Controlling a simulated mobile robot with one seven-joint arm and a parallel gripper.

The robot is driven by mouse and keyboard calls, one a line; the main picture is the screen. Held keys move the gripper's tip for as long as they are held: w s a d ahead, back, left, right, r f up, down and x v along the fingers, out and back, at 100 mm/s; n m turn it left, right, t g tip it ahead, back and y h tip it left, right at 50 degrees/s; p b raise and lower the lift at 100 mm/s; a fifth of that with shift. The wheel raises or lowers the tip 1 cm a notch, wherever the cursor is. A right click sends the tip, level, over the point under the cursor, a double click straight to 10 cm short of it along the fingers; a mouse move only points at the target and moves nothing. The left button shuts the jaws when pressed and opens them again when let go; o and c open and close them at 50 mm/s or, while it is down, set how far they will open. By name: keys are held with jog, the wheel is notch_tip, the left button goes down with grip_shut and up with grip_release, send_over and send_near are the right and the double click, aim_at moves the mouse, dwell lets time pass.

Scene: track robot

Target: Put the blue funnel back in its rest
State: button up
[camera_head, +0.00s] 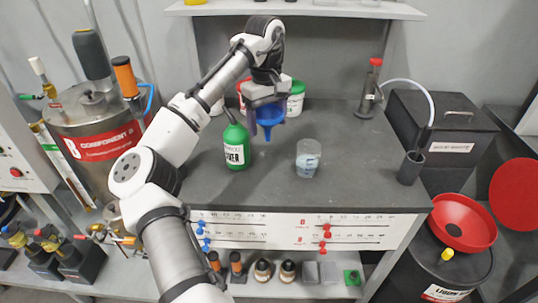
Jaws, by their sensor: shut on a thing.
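My gripper (264,108) is shut on the blue funnel (275,117) and holds it above the grey worktop. The funnel's wide part is partly hidden by the gripper fingers, and its narrow spout points down. It hangs between the green bottle (237,148) and a clear cup (308,160). A dark upright cylinder (411,168) stands at the worktop's right edge. I cannot tell for sure whether it is the funnel's rest.
White tubs with green and red lids (296,97) stand behind my gripper. A red-topped flask (371,90) with a tube stands at the back right. A red drum funnel (463,222) sits low at the right. The worktop's front middle is clear.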

notch_tip(320, 180, down, 12)
jog(key=shift+r+p, duration=0.2)
jog(key=shift+p, duration=0.75)
jog(key=shift+f, duration=0.1)
jog(key=o, duration=0.9)
jog(key=shift+o, duration=0.2)
jog(key=r, duration=0.4)
jog(key=r+b, duration=0.1)
jog(key=r, duration=0.3)
jog(key=r+b, duration=0.1)
jog(key=r, duration=0.3)
jog(key=shift+w+a+r, duration=0.1)
jog(key=shift+w+a, duration=0.05)
jog(key=shift+w, duration=0.1)
